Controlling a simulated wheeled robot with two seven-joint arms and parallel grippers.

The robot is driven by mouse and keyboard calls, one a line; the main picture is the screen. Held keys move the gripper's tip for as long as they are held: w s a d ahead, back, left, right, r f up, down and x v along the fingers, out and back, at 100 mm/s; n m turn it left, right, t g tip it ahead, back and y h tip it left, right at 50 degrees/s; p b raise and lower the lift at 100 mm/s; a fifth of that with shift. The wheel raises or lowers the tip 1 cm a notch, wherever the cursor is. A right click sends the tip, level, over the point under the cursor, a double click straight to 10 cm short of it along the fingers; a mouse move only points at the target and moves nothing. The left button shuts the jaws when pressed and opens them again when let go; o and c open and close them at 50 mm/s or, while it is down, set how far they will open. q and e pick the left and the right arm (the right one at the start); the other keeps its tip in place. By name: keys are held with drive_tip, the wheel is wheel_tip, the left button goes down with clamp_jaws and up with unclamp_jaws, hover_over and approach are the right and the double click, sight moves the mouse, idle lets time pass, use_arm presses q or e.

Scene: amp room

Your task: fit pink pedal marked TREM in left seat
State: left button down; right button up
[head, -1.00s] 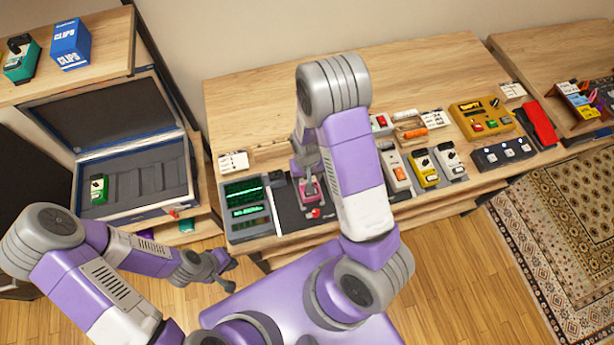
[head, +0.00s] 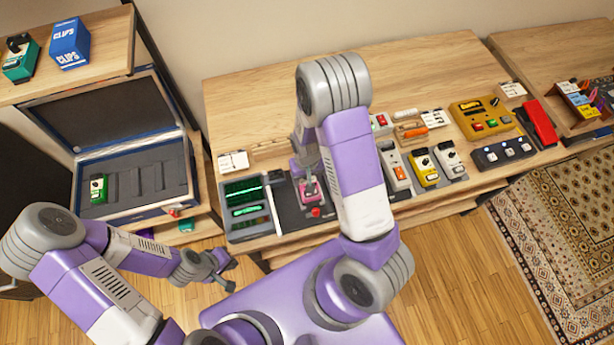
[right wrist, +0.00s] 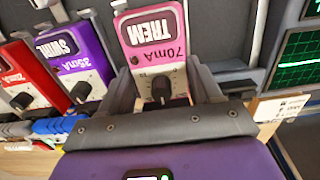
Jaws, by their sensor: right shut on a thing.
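The pink pedal marked TREM (right wrist: 152,38) stands between the fingers of my right gripper (right wrist: 165,85) in the right wrist view. Its label reads 70mA and a dark knob shows near the gripper. In the head view the pink pedal (head: 312,191) is over the dark board, just right of the green-screened unit, with my right gripper (head: 309,177) shut on it from above. The seat under it is hidden, so I cannot tell whether it is fully down. My left gripper (head: 224,272) is open and empty, low in front of the bench.
Beside the pink pedal are a purple pedal (right wrist: 68,45) and a red pedal (right wrist: 22,75). The green-screened unit (head: 246,208) is close on the other side. An open case (head: 135,185) holds a green pedal. More pedals stand right of my arm.

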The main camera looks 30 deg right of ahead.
drive_tip(key=shift+f+b, duration=0.75)
drive_tip(key=shift+f, duration=0.05)
idle(1.0)
drive_tip(key=o, duration=1.5)
drive_tip(key=shift+c, duration=0.2)
drive_tip(key=shift+o, duration=0.7)
drive_tip(key=shift+r, duration=0.15)
drive_tip(key=shift+r+p, duration=2.9)
drive_tip(key=shift+r, duration=0.5)
drive_tip(key=shift+f, duration=0.1)
